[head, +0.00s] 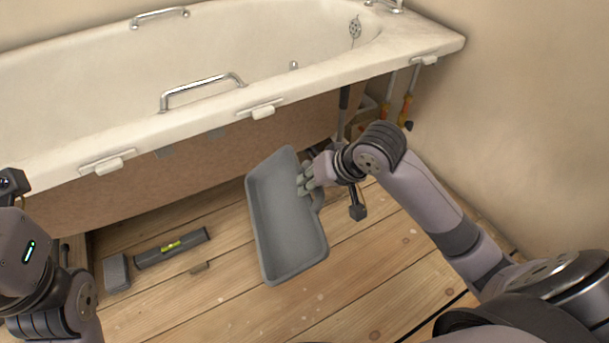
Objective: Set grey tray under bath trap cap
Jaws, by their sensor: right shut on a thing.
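The grey tray (283,225) is a shallow tray with a raised rim, tilted, in front of the bath over the wooden floor. My right gripper (306,181) is shut on its right edge. I cannot tell whether the tray touches the floor. The bath trap cap cannot be clearly made out; the dim space under the bath's right end is partly hidden behind my right wrist. My left arm shows at the left edge, with its gripper fingers outside the picture.
The white bath (215,100) spans the back, with a brown panel (200,165) below its rim. Pipes with orange-handled valves (407,108) stand under its right end. A spirit level (172,247) and a grey block (116,272) lie on the floor left of the tray.

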